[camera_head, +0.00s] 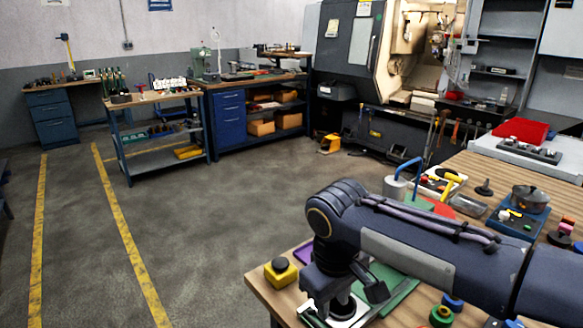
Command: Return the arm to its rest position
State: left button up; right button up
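My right arm comes in from the right edge over the wooden bench (262,290). Its wrist bends down, and the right gripper (342,300) hangs low above the bench's near left part, over a green mat (397,292). The wrist and dark gripper body cover much of what lies below. I cannot tell whether its fingers are open or shut, or whether they touch anything. My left arm and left gripper are not in view.
A yellow block with a black top (281,270) stands left of the gripper. A blue-handled item (398,185), a pot (529,198) and several small parts lie behind the arm. A lathe (385,50) and a tool cart (155,128) stand farther back. The floor (220,220) at left is clear.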

jog(key=s+d+m+y, duration=0.1)
jog(key=s+d, duration=0.1)
jog(key=d, duration=0.1)
jog(key=s+d+m+y, duration=0.1)
jog(key=s+d, duration=0.2)
jog(key=d, duration=0.1)
jog(key=s+d+m+t+y+p, duration=0.1)
jog(key=s+d, duration=0.2)
jog(key=shift+d+m, duration=0.2)
jog(key=shift+m, duration=0.2)
jog(key=s+d+f+m+t, duration=0.1)
jog(key=s+f+m, duration=0.1)
jog(key=s, duration=0.2)
jog(key=s+d+f+m+t+y+p, duration=0.1)
jog(key=s+f+m+t, duration=0.1)
jog(key=s+m, duration=0.1)
jog(key=shift+s+d+f, duration=0.15)
jog(key=shift+s+d, duration=0.1)
jog(key=shift+s, duration=0.6)
